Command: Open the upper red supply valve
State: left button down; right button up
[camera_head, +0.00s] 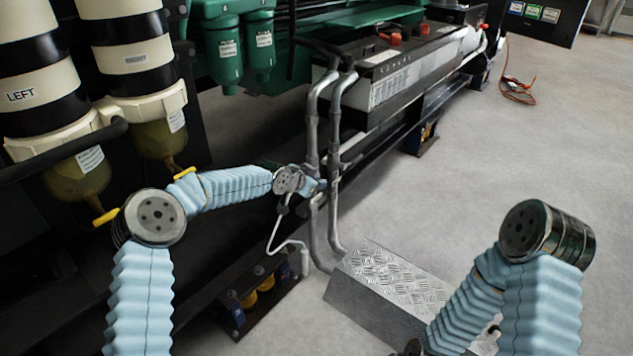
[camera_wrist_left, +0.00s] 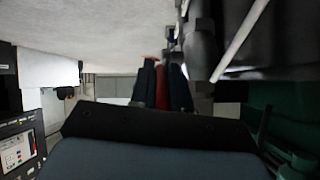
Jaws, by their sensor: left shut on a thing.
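My left gripper (camera_head: 314,187) reaches in from the left, beside the grey vertical pipes (camera_head: 333,150) at the end of the long genset casing. In the left wrist view its two dark fingers (camera_wrist_left: 164,88) are closed on a red piece (camera_wrist_left: 162,86) between them. This looks like the red valve handle; only a narrow strip of it shows. In the head view the handle and valve body are hidden by the gripper and pipes, so I cannot tell the handle's angle.
Black-and-cream filter housings (camera_head: 140,60) with yellow-handled bowls stand at the left. Green canisters (camera_head: 227,55) hang at the top. A metal tread step (camera_head: 385,290) sits on the floor beneath the pipes. An orange cable (camera_head: 517,92) lies farther back. The floor to the right is clear.

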pick_arm(q)
jog(key=c, duration=1.1)
grip_release()
jog(key=v, duration=1.3)
jog(key=shift+s+a+r, duration=0.2)
jog(key=shift+s, duration=0.1)
